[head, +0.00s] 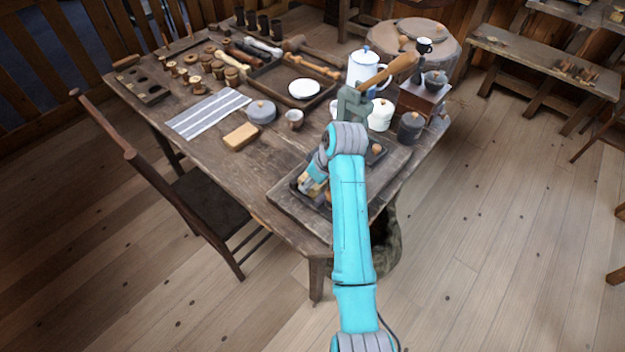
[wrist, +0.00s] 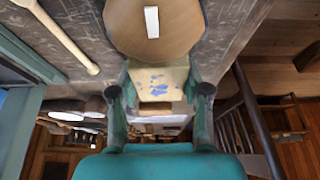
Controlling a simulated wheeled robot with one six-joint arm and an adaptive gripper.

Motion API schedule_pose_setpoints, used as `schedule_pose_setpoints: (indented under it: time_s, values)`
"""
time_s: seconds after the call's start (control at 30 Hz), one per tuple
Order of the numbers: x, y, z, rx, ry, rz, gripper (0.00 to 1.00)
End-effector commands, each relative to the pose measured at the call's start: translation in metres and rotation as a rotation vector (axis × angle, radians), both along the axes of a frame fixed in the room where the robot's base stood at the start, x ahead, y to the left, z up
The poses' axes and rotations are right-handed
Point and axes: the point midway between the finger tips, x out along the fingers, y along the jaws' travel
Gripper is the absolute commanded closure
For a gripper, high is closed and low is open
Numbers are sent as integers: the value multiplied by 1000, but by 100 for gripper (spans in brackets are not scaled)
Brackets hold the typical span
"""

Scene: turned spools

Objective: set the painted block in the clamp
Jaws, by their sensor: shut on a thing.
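My gripper (wrist: 158,92) is shut on the painted block (wrist: 173,78), a cream block with blue paint marks on its face, in the wrist view. The fingers stand at its left and right sides. I cannot make out the clamp for certain. A grey-green upright piece (head: 351,104) with a wooden handle (head: 390,72) stands just behind my elbow joint. A wooden disc-like piece (wrist: 178,28) with a pale strip lies just beyond the block in the wrist view.
A tan block (head: 241,137), a lidded grey pot (head: 261,111) and a striped cloth (head: 207,113) lie left of my arm. A white jug (head: 365,66), a white pot (head: 381,115) and a dark jar (head: 410,128) crowd the right. A chair (head: 215,205) stands front left.

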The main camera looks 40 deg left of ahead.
Motion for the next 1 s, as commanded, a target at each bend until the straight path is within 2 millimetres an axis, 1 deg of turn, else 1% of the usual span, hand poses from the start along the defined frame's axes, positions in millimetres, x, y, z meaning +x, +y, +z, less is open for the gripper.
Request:
schedule_pose_setpoints:
  time_s: [0.13, 0.17, 0.2, 0.23, 0.53, 0.67, 0.77, 1.0]
  values:
    - [0, 0, -3, 0, 0, 0, 90]
    - [0, 0, -3, 0, 0, 0, 45]
    - [0, 0, -2, 0, 0, 0, 35]
    - [0, 0, -2, 0, 0, 0, 28]
    - [0, 0, -2, 0, 0, 0, 28]
    - [0, -1, 4, 0, 0, 0, 28]
    - [0, -6, 16, 2, -2, -1, 28]
    - [-1, -24, 60, 3, -2, -1, 28]
